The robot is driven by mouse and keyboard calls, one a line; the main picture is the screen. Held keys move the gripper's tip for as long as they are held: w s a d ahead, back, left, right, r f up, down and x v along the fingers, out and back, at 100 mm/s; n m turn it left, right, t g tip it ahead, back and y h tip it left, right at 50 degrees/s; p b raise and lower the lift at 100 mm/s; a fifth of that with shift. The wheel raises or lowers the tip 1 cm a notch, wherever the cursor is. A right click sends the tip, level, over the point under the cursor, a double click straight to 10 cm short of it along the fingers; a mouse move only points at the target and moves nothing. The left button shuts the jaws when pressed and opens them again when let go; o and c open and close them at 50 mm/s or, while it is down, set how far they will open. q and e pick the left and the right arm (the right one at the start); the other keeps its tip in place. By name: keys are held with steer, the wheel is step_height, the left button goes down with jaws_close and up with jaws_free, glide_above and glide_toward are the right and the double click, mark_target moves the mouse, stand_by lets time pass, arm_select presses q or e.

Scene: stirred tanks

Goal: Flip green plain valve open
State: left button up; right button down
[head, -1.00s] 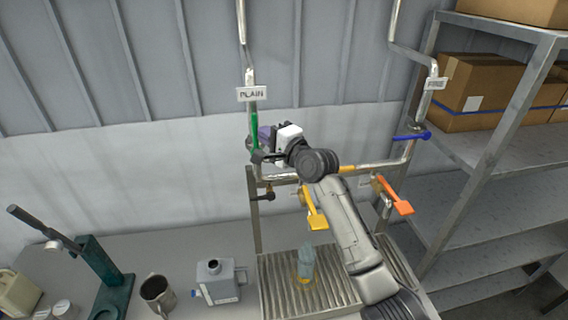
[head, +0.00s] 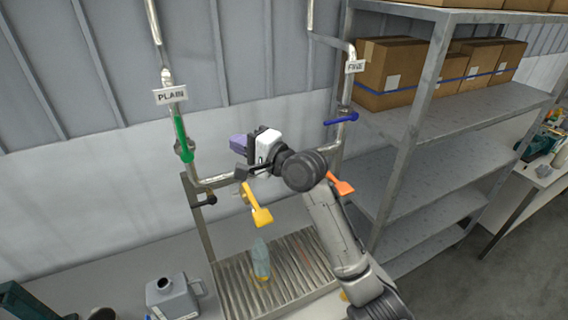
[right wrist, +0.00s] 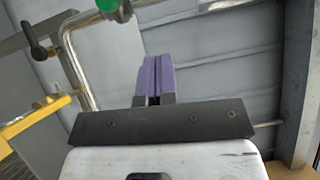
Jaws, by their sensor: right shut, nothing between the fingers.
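The green plain valve handle (head: 182,138) is on the left pipe, below the PLAIN sign (head: 170,95). It points up and lies roughly along the pipe. Part of the green valve also shows at the top edge of the right wrist view (right wrist: 108,5). My right gripper (head: 238,143), with purple fingers, is to the right of the green handle with a clear gap between them. Its fingers are together and empty, as the right wrist view (right wrist: 155,78) also shows. My left gripper is not in view.
A blue handle (head: 341,119) is on the pipe with the FINE sign (head: 355,67). A yellow handle (head: 257,205) and an orange handle (head: 340,183) are lower. A bottle (head: 261,260) stands on the ribbed tray (head: 235,290). A metal shelf (head: 450,125) with boxes is at right.

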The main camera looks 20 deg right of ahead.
steer(key=b+v, duration=0.2)
steer(key=v, duration=0.9)
steer(key=shift+s+d+r, duration=0.15)
steer(key=shift+r, duration=0.15)
